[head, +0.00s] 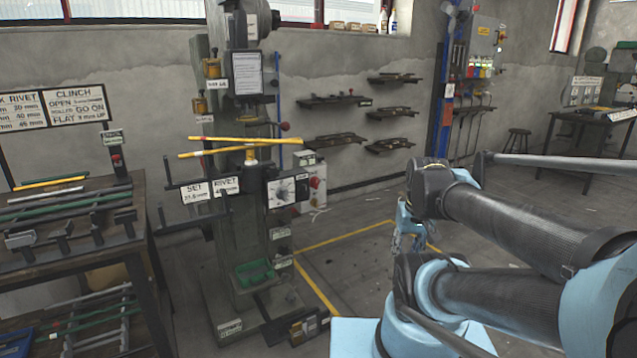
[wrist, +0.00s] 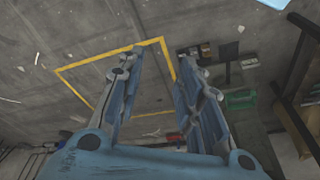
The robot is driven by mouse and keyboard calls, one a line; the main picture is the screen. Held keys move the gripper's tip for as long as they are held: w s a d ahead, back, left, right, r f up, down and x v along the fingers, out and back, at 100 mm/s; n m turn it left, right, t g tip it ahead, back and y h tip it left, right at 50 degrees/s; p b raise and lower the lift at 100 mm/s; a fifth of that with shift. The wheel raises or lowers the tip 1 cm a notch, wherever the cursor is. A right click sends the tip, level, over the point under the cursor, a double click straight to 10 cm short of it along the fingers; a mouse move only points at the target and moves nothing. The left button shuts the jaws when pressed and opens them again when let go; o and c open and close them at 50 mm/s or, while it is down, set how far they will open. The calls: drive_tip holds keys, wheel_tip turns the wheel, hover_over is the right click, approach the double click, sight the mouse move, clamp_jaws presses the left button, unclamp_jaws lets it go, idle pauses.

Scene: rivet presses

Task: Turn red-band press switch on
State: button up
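A dark green-grey rivet press (head: 235,130) stands left of centre in the head view, with yellow strips (head: 240,148) lying across it. A dial plate (head: 288,190) is on its front right. A grey box with red buttons (head: 317,185) is just right of the press; I cannot tell whether it is the switch or its state. No red band on the press is clear to me. My gripper (wrist: 160,60) is open and empty above the floor in the wrist view. In the head view it is partly hidden by my arm, right of the press and apart from it.
A dark table (head: 135,180) with bars and clamps stands at the left. A yellow floor line (head: 345,236) runs around bare floor right of the press. A green tray (head: 255,272) sits at the press base. A tool panel (head: 475,65) and another table stand at the back right.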

drive_tip(key=w+a+r+n+t+y, duration=0.2)
drive_tip(key=w+a, duration=0.3)
drive_tip(key=w, duration=0.5)
drive_tip(key=w+a+r+n+t+y, duration=0.25)
drive_tip(key=w+a, duration=0.35)
drive_tip(key=w, duration=0.5)
drive_tip(key=n+t+y, duration=0.2)
drive_tip(key=t+y, duration=0.1)
drive_tip(key=t, duration=0.1)
approach(317, 180)
drive_tip(key=shift+h, duration=0.25)
drive_tip(key=x, duration=0.8)
drive_tip(key=shift+w+a, duration=0.25)
clamp_jaws()
